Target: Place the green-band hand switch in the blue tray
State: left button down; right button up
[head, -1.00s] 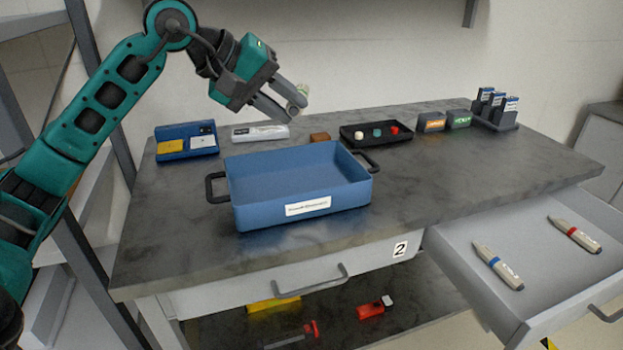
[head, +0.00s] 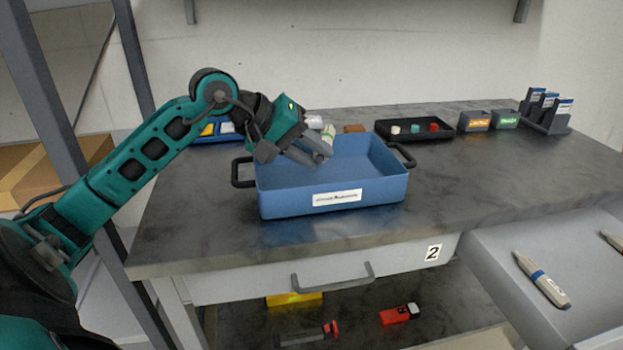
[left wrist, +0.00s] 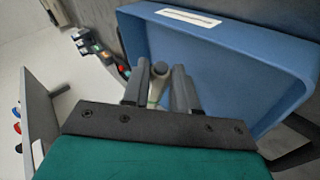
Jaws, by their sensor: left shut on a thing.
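My left gripper (head: 322,154) is shut on a slim pale hand switch (head: 328,134), with a trace of green on it. The left wrist view shows the hand switch (left wrist: 159,70) between the two fingers, with a thin green band. The blue tray (head: 285,202) stands on the grey cart top, with a white label on its front and a dark handle at each end. The gripper is over the tray's back left part, and the switch looks above the rim. The tray (left wrist: 235,55) fills the upper right of the wrist view. My right gripper is not in view.
A black tray (head: 448,135) with small coloured pieces, two small lit boxes (head: 474,122) and a card rack (head: 556,127) stand at the back right. The open drawer (head: 500,262) holds a blue-band hand switch (head: 541,279) and part of another. The tray's interior looks empty.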

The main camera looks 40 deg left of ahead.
pick_arm(q)
jog(key=shift+f, duration=0.55)
notch_tip(320, 180, down, 4)
jog(key=shift+r, duration=0.15)
jog(key=shift+b, duration=0.35)
jog(key=shift+f+b, duration=0.65)
jog(key=shift+b, duration=0.25)
jog(key=c, duration=0.9)
grip_release()
jog(key=shift+r, duration=0.15)
